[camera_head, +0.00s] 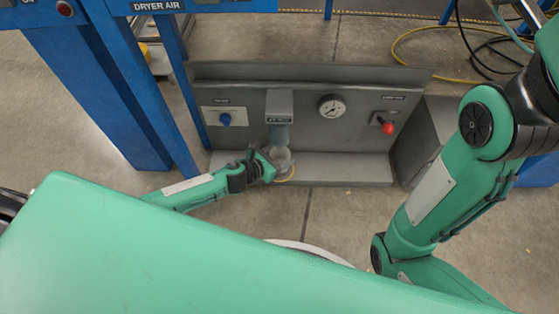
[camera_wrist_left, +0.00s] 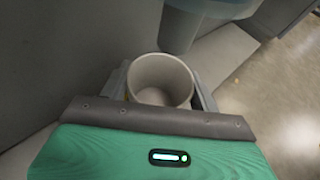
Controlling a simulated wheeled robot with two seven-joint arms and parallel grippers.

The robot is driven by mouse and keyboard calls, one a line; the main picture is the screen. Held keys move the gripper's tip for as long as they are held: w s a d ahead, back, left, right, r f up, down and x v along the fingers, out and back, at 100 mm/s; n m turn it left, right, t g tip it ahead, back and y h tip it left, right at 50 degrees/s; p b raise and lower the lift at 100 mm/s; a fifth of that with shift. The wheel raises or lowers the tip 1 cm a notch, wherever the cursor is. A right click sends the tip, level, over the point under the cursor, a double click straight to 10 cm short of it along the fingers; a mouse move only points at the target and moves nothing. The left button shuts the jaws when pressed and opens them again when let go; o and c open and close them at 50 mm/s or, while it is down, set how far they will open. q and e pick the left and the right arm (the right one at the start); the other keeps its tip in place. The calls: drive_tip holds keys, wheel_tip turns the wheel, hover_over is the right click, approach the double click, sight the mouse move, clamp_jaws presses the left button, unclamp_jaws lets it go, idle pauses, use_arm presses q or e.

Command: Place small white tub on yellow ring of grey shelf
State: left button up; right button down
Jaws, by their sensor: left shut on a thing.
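The small white tub (camera_head: 281,155) is upright between the fingers of my left gripper (camera_head: 279,162), below the spout of the grey panel. In the left wrist view the tub (camera_wrist_left: 161,72) looks empty, with a finger on either side. The yellow ring (camera_head: 288,178) shows as an arc on the grey shelf (camera_head: 345,169), just under and in front of the tub. The gripper and tub hide most of the ring. I cannot tell whether the tub touches the shelf. My right arm is at the right, but its gripper is not in view.
A grey spout (camera_head: 279,132) hangs close above the tub and also shows in the left wrist view (camera_wrist_left: 190,20). The shelf's right part is clear.

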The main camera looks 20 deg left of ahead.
use_arm(q)
drive_tip(key=shift+f+b, duration=0.35)
drive_tip(key=shift+f, duration=0.55)
drive_tip(key=o, duration=1)
drive_tip(key=shift+o, duration=0.2)
